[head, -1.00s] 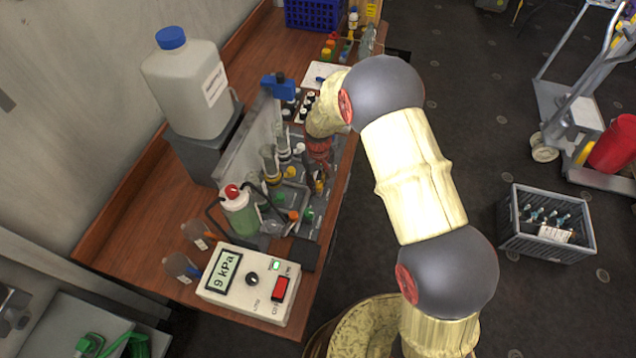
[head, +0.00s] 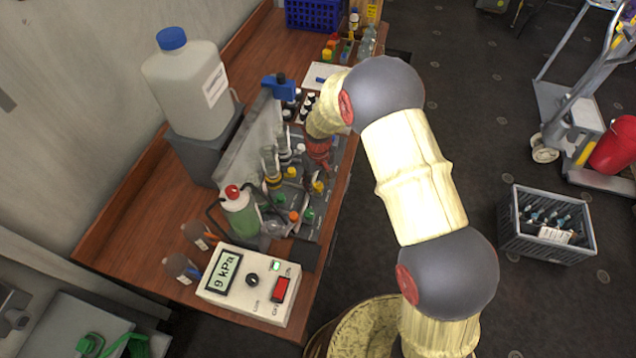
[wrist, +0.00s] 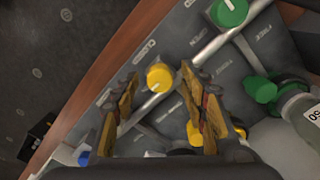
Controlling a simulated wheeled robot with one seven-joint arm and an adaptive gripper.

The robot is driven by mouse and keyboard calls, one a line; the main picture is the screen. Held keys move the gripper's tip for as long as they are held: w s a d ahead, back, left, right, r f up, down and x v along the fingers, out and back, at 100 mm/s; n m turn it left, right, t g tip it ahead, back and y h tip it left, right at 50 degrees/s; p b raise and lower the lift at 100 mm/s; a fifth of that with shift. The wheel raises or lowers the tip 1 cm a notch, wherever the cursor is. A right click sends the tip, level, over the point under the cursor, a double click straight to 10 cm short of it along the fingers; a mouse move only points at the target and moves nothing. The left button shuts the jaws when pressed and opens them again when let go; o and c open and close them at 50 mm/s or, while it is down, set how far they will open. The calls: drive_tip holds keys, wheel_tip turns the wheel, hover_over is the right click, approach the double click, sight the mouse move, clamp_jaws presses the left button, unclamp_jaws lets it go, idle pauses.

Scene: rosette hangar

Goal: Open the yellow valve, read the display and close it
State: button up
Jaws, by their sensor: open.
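A round yellow valve knob (wrist: 160,77) with a pale mark on its face sits on a grey panel in the wrist view, beside a metal pipe and small printed labels. My gripper (wrist: 158,84) is open, its fingertips on either side of this knob; I cannot tell if they touch it. A second yellow part (wrist: 194,133) shows partly behind the right finger. In the head view my gripper (head: 319,160) points down over the panel, with a yellow knob (head: 318,187) just below it. The display (head: 222,271) on the white box reads 9 kPa.
A green knob (wrist: 229,12) and a green-capped part (wrist: 260,90) are near the right finger. Glassware and a green-filled bottle (head: 240,212) crowd the panel. A white jug (head: 190,88) stands at the back. Open floor lies to the right, with a grey crate (head: 548,228).

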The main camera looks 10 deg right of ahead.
sight(318, 185)
wheel_tip(318, 185, up, 12)
idle(0.6)
drive_tip(key=shift+s, duration=0.1)
idle(0.4)
drive_tip(key=s+d+r+m+t+b, duration=0.1)
drive_tip(key=s+d+r+t+b, duration=0.1)
drive_tip(key=s+r, duration=0.4)
drive_tip(key=s+d+r+m+t+b, duration=0.1)
drive_tip(key=s+d+r+b, duration=0.3)
drive_tip(key=s, duration=0.9)
drive_tip(key=s+d+r+m+t+b, duration=0.2)
drive_tip(key=s+d+r+b, duration=0.2)
drive_tip(key=s+d+r, duration=0.2)
drive_tip(key=s+r, duration=0.2)
drive_tip(key=s, duration=0.2)
drive_tip(key=shift+m+t, duration=0.3)
drive_tip(key=shift+m, duration=0.1)
idle(2.2)
